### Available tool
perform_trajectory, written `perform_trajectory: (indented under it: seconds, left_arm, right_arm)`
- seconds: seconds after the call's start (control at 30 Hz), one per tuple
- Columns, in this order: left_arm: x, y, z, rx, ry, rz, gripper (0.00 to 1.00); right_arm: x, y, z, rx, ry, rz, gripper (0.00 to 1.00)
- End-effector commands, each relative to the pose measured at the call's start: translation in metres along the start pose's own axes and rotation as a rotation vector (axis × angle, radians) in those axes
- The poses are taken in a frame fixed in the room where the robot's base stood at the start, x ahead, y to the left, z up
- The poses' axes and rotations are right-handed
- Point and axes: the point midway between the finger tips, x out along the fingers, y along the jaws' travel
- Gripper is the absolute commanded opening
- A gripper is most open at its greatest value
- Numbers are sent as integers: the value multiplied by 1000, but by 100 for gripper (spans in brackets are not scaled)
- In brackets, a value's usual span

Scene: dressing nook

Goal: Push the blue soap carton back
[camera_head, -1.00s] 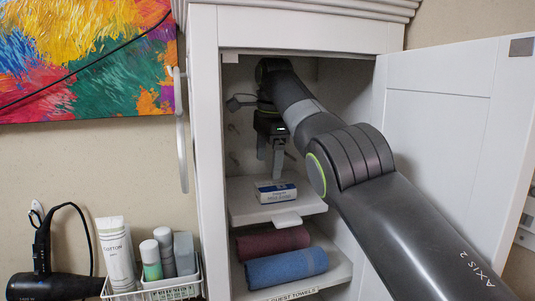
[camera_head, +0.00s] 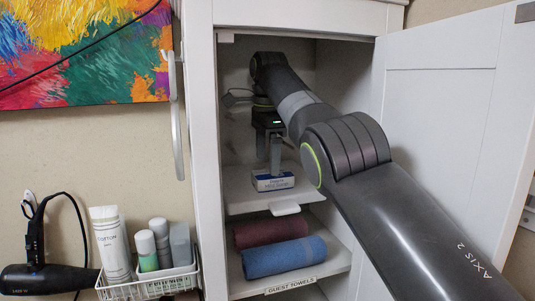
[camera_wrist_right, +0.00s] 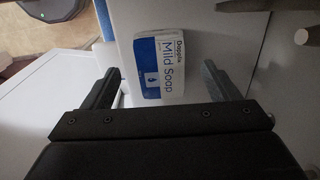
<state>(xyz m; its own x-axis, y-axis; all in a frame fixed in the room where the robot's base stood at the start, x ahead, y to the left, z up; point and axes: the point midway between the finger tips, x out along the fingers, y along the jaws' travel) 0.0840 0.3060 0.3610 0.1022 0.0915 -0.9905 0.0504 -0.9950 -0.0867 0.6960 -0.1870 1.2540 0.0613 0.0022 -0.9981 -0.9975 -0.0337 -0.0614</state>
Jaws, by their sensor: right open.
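The blue and white soap carton (camera_head: 273,182) lies on the small upper shelf (camera_head: 240,200) inside the open white cabinet. In the right wrist view its label reads "Mild Soap" (camera_wrist_right: 160,65). My right gripper (camera_head: 275,170) reaches into the cabinet and points down, with its fingertips at the carton's top. In the right wrist view the open fingers (camera_wrist_right: 162,80) show on either side of the carton, with gaps between. I cannot tell whether a finger touches it. My left gripper is not in view.
A rolled dark red towel (camera_head: 270,232) and a blue towel (camera_head: 285,258) lie on the shelf below. The open cabinet door (camera_head: 455,110) stands at the right, beside my right arm. A wire basket (camera_head: 150,289) with bottles and a hair dryer (camera_head: 45,280) are at the left.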

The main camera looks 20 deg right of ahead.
Motion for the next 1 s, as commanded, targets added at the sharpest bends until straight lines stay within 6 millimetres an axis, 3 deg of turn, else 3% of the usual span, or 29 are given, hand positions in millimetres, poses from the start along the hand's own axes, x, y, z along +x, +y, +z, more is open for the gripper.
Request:
perform_trajectory:
  seconds: [0.03, 0.3, 0.73, 1.0]
  left_arm:
    - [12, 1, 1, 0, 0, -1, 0]
    - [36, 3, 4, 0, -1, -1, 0]
    - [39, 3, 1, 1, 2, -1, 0]
    - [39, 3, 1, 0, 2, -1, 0]
  right_arm:
    - [13, 0, 0, 0, 0, 1, 82]
    - [43, 0, 0, 0, 0, 0, 82]
    - [48, 0, 0, 0, 0, 0, 82]
    - [48, 0, 0, 0, 0, 0, 46]
